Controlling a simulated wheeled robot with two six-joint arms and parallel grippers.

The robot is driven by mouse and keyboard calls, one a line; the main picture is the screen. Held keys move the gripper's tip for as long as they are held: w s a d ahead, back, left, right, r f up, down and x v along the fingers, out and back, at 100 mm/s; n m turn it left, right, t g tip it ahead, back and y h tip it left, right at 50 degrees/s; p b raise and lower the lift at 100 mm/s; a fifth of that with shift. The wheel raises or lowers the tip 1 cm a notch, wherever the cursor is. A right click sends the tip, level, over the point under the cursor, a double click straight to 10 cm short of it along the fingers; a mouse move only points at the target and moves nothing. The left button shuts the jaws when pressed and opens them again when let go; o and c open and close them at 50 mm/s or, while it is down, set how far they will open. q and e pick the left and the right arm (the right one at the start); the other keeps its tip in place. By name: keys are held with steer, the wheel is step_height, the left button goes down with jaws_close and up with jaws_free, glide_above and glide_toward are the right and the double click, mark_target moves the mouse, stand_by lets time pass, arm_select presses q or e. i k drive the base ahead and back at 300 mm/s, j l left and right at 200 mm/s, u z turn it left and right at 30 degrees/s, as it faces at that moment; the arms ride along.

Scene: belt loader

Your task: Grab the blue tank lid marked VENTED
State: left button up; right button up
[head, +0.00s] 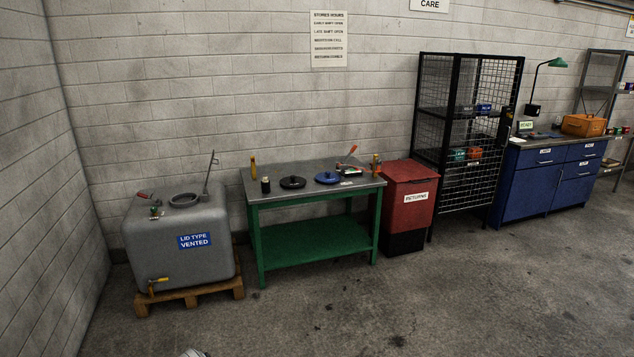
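A round blue lid (327,178) with a raised knob lies flat on the grey top of a green-framed table (268,188). Any marking on it is too small to read. A similar black lid (292,182) lies to its left. A grey tank (150,240) stands left of the table on a wooden pallet (200,291). Its blue label (194,240) reads "LID TYPE VENTED", and its round top opening (184,200) is uncovered. Neither of my grippers can be made out; only a small pale piece shows at the bottom edge.
A red returns bin (408,185) stands right of the table, then a black mesh cage (480,130) and blue cabinet (540,185). The floor in front is clear.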

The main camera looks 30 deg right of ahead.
mark_target(328, 177)
steer(key=i+l+z, duration=0.15)
steer(key=i+l, duration=0.3)
steer(key=i+l+z, duration=0.15)
steer(key=i+l, duration=0.2)
steer(key=i, duration=0.2)
steer(key=i+l+z, duration=0.2)
steer(key=i, duration=0.35)
steer(key=i+l+z, duration=0.15)
steer(key=i+l, duration=0.2)
steer(key=i, duration=0.2)
steer(key=i+l+z, duration=0.15)
steer(key=i, duration=0.45)
steer(key=i+l+z, duration=0.15)
steer(key=i, duration=0.4)
